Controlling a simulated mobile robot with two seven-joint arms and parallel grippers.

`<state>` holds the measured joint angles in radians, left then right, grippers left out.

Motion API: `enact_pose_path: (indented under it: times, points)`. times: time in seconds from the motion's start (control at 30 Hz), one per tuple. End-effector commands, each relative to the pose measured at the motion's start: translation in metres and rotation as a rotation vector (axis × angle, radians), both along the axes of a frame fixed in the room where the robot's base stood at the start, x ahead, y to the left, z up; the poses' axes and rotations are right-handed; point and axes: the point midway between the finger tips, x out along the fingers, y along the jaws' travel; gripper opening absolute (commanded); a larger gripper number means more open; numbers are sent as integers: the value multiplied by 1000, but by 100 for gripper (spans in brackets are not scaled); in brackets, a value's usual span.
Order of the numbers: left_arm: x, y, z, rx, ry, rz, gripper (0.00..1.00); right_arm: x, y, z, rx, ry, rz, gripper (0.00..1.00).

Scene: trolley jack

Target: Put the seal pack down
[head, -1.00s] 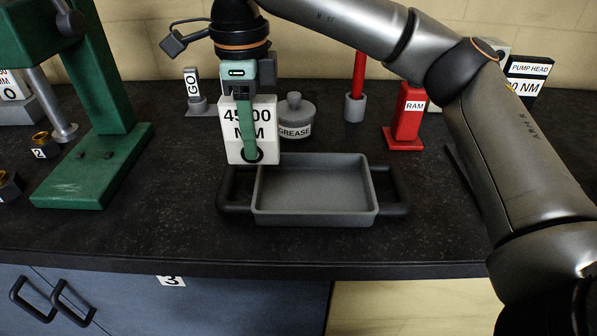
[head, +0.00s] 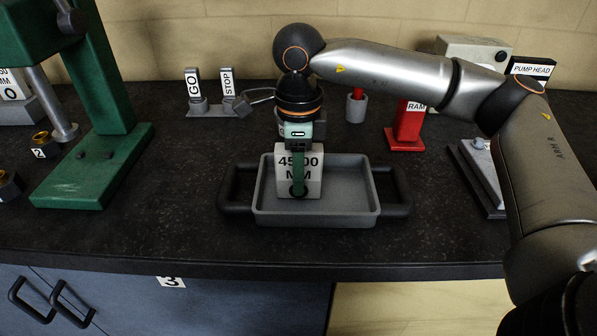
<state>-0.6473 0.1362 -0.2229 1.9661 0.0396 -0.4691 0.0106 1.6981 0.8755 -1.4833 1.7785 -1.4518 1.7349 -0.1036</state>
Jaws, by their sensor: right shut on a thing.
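The seal pack (head: 286,180) is a white block with black lettering, partly "45", and a dark ring low on its front. My right gripper (head: 298,165) points down and is shut on it, with a green finger across its front. The pack is upright over the left part of a grey tray (head: 318,219) with black side handles. Its lower edge shows inside the tray outline; I cannot tell whether it touches the tray floor. My left gripper is not in view.
A green press (head: 95,165) stands at left. Behind the tray are GO and STOP levers (head: 227,90), a grey cup (head: 356,108) and a red RAM block (head: 407,130). The right half of the tray is empty. The bench front edge is clear.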

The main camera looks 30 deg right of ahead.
Motion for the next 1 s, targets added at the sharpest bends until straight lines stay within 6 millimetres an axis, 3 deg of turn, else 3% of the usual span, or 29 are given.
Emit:
enact_pose_path:
  times: [0.2, 0.23, 0.47, 0.83, 1.0]
  points:
    - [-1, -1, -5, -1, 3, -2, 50, 0, 0, -4, 1, 1, 0, 0]
    - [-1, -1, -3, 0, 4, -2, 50, 0, 0, -3, 0, 0, 0, 38]
    - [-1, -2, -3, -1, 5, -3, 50, 0, 0, -2, 0, 0, 0, 64]
    - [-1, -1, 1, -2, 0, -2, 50, 1, 0, 5, 0, -2, -1, 64]
    - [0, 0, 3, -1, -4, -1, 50, 1, 1, 35, 1, -4, 1, 64]
